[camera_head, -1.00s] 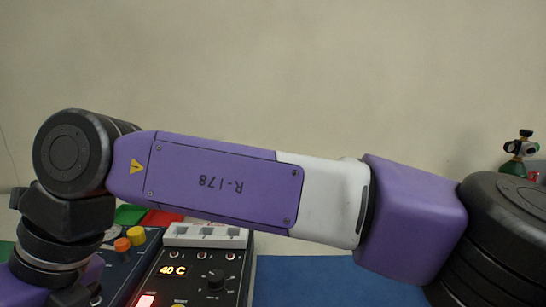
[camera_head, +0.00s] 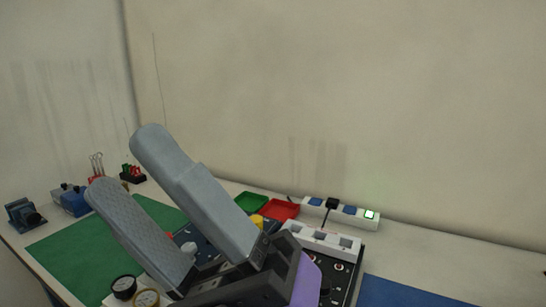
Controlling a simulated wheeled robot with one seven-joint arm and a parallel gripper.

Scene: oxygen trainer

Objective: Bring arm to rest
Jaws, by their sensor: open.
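My gripper (camera_head: 128,164) is raised over the table in the head view, in front of the trainer panels. Its two grey fingers point up and to the left, spread apart with nothing between them. The lower part of my purple arm shows at the bottom. The control panel (camera_head: 347,270) behind it is partly hidden by my arm, and a white block with several slots (camera_head: 322,238) sits along its back edge.
A green mat (camera_head: 62,252) and a blue mat (camera_head: 400,293) lie on the table. A green tray (camera_head: 250,202), a red tray (camera_head: 280,209) and a power strip (camera_head: 343,212) stand at the back. Blue devices (camera_head: 74,201) stand at the left. Gauges (camera_head: 123,287) are near the gripper.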

